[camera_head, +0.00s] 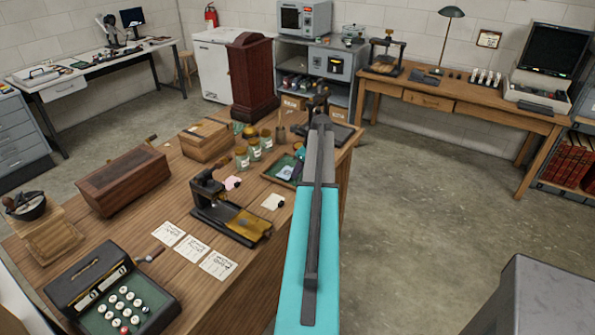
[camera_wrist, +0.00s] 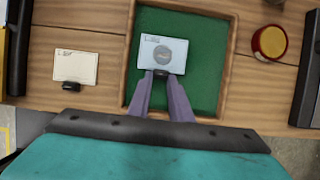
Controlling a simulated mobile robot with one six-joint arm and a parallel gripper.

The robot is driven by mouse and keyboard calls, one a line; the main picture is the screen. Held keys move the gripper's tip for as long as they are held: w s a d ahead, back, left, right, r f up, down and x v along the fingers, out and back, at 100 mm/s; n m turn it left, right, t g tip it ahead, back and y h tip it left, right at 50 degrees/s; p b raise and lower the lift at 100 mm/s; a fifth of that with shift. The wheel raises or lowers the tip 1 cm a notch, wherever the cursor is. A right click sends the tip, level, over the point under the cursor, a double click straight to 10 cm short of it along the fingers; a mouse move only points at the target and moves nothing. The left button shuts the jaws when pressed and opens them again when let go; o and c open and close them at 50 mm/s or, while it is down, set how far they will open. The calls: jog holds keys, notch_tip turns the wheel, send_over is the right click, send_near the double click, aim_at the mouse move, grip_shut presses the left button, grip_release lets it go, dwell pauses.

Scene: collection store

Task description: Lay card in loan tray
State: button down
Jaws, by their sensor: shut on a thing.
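A pale blue-white card (camera_wrist: 168,50) with a grey round picture and small print lies over the green lining of a wooden-rimmed tray (camera_wrist: 208,92) in the wrist view. My gripper (camera_wrist: 162,76) is shut on the card's small dark tab at its near edge. The card is inside the tray's outline, towards the upper left; I cannot tell whether it touches the lining. In the head view the tray (camera_head: 273,171) and the card (camera_head: 286,172) show beside my arm, which hides part of the tray and my fingertips.
A cream card (camera_wrist: 76,66) with a dark tab lies left of the tray. A red-and-yellow round thing (camera_wrist: 270,43) stands to its right.

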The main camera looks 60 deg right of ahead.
jog(key=shift+f, duration=0.4)
jog(key=shift+f, duration=0.15)
jog(key=c, duration=1.6)
grip_release()
jog(key=shift+b+v, duration=1.7)
jog(key=shift+v, duration=4.5)
